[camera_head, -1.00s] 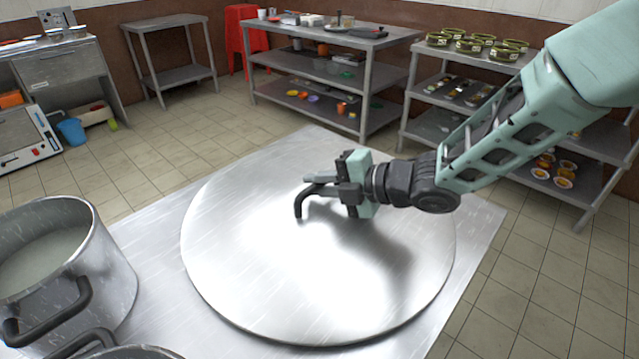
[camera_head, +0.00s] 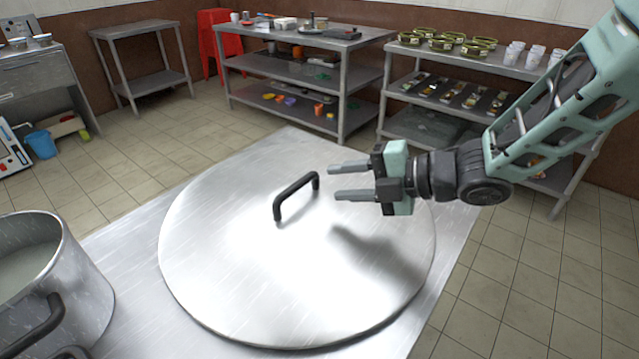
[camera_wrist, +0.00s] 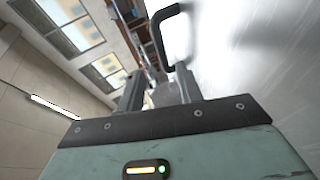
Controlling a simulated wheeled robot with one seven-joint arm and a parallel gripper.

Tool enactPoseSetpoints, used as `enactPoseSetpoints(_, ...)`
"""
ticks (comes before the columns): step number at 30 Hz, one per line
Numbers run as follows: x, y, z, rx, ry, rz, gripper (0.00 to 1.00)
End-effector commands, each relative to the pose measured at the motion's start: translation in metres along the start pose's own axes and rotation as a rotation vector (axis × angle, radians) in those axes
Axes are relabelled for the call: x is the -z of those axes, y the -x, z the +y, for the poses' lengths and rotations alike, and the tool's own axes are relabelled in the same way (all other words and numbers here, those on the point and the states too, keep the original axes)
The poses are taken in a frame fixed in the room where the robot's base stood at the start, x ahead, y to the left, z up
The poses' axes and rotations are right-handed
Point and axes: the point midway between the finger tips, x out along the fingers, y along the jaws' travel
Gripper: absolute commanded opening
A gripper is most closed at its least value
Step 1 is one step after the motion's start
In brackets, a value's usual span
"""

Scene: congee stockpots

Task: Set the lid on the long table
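The large round metal lid (camera_head: 240,270) lies flat on the long metal table (camera_head: 130,245). Its black handle (camera_head: 297,196) stands up from the middle of the lid. My gripper (camera_head: 331,181) is open and empty, above the lid and to the right of the handle, with its fingers pointing left towards it. A gap shows between the fingertips and the handle. In the wrist view, the handle (camera_wrist: 165,30) is beyond the fingers and the lid's bright surface (camera_wrist: 255,60) fills the right side.
A large stockpot (camera_head: 75,285) with pale contents stands at the left front. Behind the table are a shelf with utensils (camera_head: 300,35), a shelf with tins and cups (camera_head: 470,65), an empty side table (camera_head: 145,60) and red stools (camera_head: 215,45). Tiled floor lies between.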

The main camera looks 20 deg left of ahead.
Motion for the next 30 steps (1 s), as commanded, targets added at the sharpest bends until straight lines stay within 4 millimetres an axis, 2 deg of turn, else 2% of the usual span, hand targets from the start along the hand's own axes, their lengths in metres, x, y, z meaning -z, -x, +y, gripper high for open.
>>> enactPoseSetpoints(3,0.0,0.015,0.0,-0.001,0.0,-0.001,0.36)
enactPoseSetpoints(6,0.0,0.02,0.0,0.0,0.001,0.0,0.36)
enactPoseSetpoints(14,0.0,0.023,0.001,0.003,-0.006,-0.007,0.36)
enactPoseSetpoints(17,-0.004,0.026,0.003,0.027,-0.062,-0.064,0.36)
enactPoseSetpoints(20,-0.011,0.035,0.006,0.076,-0.196,-0.19,0.36)
enactPoseSetpoints(24,-0.013,0.064,-0.001,0.16,-0.502,-0.439,0.36)
enactPoseSetpoints(26,-0.008,0.08,-0.008,0.192,-0.648,-0.546,0.36)
enactPoseSetpoints(30,0.02,0.123,-0.031,0.257,-1.001,-0.785,0.36)
